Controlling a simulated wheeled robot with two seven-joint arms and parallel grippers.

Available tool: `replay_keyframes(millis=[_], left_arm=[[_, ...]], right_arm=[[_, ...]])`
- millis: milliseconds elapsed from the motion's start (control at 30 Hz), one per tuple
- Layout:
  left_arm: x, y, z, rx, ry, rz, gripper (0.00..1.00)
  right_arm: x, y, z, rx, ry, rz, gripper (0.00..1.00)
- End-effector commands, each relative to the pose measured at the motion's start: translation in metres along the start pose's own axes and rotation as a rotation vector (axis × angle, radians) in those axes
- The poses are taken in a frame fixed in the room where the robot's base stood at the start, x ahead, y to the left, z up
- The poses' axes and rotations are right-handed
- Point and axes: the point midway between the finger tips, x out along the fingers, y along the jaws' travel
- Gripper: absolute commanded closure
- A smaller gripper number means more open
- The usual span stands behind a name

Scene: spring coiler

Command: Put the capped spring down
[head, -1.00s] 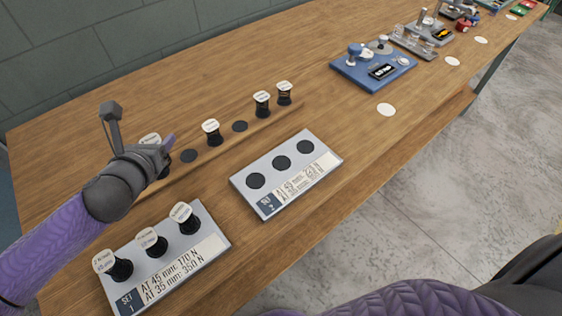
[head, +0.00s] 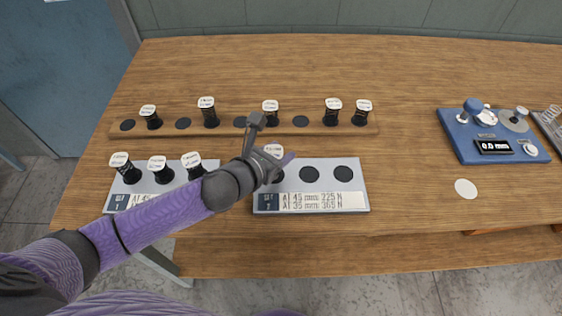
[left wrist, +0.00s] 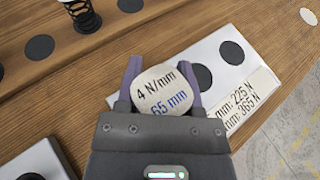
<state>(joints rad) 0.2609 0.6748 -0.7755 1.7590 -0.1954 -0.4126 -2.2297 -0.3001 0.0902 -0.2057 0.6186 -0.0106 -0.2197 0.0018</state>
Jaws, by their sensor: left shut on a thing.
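My left gripper (head: 284,160) is shut on a capped spring, whose white cap (head: 273,150) shows just behind the fingers. In the left wrist view the cap (left wrist: 163,92) reads 4 N/mm, 65 mm, between the two fingers. The spring is at the left end of the grey set 2 plate (head: 355,187). Two bare dark circles show on that plate, the middle one (head: 309,174) and the right one (head: 343,173). The left circle is mostly hidden by the spring and gripper. I cannot tell whether the spring touches the plate. My right gripper is out of view.
A wooden rail (head: 222,131) behind holds several capped springs and several empty dark circles. The set 1 plate (head: 118,201), left, carries three capped springs and is partly behind my left arm. A blue measuring device (head: 465,153) reading 0.0 mm and a white disc (head: 466,188) are right.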

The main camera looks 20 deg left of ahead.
Motion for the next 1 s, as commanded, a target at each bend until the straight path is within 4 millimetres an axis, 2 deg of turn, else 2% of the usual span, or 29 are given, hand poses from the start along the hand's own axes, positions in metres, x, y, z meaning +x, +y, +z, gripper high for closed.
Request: replay_keyframes(millis=[33,67,367,400,567,867,1000], left_arm=[[0.005,-0.001,-0.014,-0.003,0.004,0.0,1.0],[0.007,0.0,-0.017,-0.003,0.003,0.0,1.0],[0.007,0.0,-0.016,0.001,0.001,0.0,1.0],[0.007,0.0,-0.017,0.001,0.001,0.0,0.5],[0.007,0.0,-0.016,0.001,0.0,0.0,0.17],[0.006,0.0,-0.014,0.0,0.0,0.0,0.17],[-0.012,0.0,-0.012,0.0,0.003,-0.001,0.17]], right_arm=[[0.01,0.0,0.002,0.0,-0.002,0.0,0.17],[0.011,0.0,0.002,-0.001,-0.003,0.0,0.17],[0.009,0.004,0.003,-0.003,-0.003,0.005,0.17],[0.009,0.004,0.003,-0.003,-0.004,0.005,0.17],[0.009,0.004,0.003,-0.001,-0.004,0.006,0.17],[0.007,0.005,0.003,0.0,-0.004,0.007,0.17],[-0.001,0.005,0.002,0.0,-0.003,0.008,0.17]])
